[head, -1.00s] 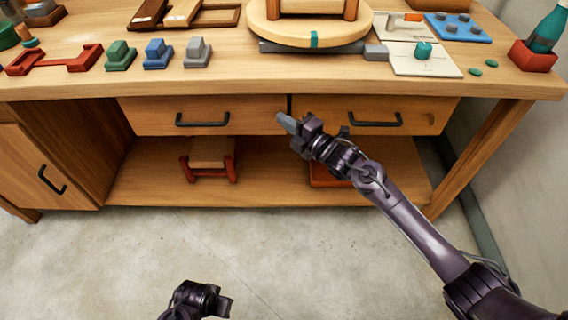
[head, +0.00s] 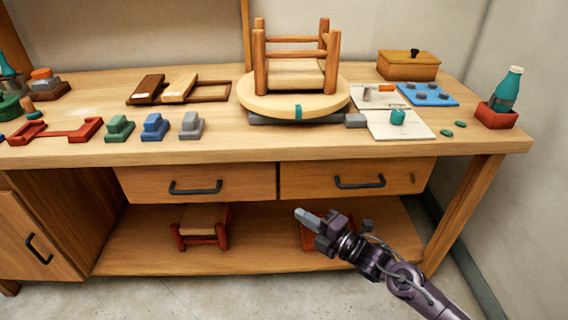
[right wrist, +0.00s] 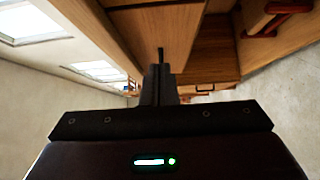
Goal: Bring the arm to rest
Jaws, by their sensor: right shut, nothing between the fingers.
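My right gripper (head: 306,216) is in front of the workbench in the head view, below the right drawer's level and in front of the lower shelf. Its fingers are shut and hold nothing. My right arm comes in from the lower right. My left gripper is not in the head view now.
The workbench (head: 215,150) has two closed drawers with black handles. A small wooden stool frame (head: 295,75) stands on a round turntable (head: 260,103). Small red stools sit on the lower shelf (head: 130,245). A teal bottle (head: 506,90) stands at the right end.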

